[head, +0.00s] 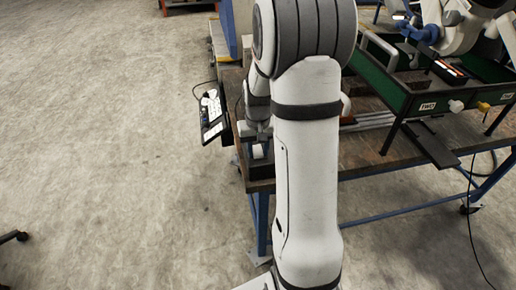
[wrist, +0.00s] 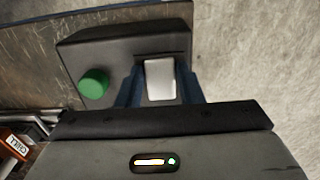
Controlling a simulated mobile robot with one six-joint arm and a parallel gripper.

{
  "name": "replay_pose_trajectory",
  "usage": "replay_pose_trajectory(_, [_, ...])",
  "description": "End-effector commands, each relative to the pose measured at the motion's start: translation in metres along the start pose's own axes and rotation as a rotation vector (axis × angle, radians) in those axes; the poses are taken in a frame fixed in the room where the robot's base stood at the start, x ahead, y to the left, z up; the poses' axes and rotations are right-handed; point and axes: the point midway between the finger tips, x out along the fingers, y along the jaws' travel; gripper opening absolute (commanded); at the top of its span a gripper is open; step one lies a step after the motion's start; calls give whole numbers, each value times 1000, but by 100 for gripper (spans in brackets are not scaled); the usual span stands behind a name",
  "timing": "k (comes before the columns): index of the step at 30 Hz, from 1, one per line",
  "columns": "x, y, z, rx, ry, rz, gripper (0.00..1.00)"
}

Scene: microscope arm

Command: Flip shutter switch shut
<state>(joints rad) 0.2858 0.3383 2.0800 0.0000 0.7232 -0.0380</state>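The shutter switch looks like a white rocker (wrist: 160,79) set in a dark box (wrist: 105,45) in the wrist view. A round green button (wrist: 94,83) sits on the same box, left of the rocker. My gripper (wrist: 160,72) is open, with one blue finger on each side of the rocker. Whether the fingertips touch it or the box, I cannot tell. In the head view the box (head: 262,171) stands at the near left corner of the workbench (head: 372,158), and the white rocker (head: 257,152) shows just below my wrist. My arm hides part of the bench.
A tablet-like screen (head: 213,114) is mounted at the bench's left edge, close to my wrist. A green-sided tray (head: 390,92) on dark legs stands on the bench to the right, with another robot arm (head: 465,25) above it. Open concrete floor (head: 110,150) lies left.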

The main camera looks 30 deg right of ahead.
Motion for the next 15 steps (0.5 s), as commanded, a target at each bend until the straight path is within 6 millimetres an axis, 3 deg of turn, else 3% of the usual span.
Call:
replay_pose_trajectory(9, [0, 0, 0, 0, 0, 0, 7])
replay_pose_trajectory(15, [-3, 0, -1, 0, -36, 0, 6])
